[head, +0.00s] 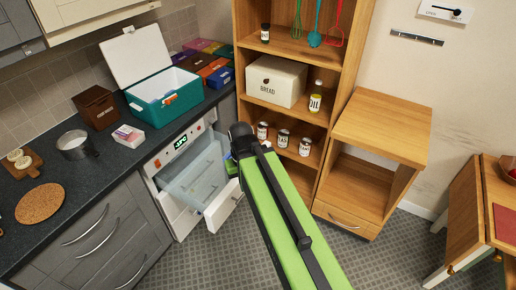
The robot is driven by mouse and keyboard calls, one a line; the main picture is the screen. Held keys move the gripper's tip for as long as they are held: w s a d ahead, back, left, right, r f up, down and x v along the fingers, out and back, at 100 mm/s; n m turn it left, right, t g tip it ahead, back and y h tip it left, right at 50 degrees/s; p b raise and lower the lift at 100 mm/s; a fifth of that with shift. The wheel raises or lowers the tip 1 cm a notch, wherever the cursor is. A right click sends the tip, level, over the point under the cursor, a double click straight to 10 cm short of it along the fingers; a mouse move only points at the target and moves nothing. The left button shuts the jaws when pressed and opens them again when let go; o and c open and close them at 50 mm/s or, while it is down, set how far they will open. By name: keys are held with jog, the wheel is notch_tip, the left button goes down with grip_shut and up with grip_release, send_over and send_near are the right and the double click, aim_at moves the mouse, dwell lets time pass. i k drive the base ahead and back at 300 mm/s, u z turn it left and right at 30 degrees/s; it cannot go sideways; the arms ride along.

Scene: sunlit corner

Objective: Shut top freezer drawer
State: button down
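The white freezer (160,170) stands under the dark counter, with a lit display on its front panel. Its top drawer (202,176) is pulled out, with clear see-through sides and a white front (223,206) facing right. A handle shape shows on that front. My green arm crosses from the bottom edge up to a black joint just right of the drawer. My gripper is not visible; the arm hides whatever lies behind it, so I cannot tell whether it touches the drawer.
Grey cabinet drawers (95,240) stand left of the freezer. A wooden shelf unit (305,51) and a low wooden cabinet (383,122) stand to the right. A teal cool box (168,103) sits on the counter. Tiled floor in front of the freezer is clear.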

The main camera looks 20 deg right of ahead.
aim_at(217, 213)
jog(key=u, duration=0.65)
jog(key=i, duration=1.05)
jog(key=u, duration=0.2)
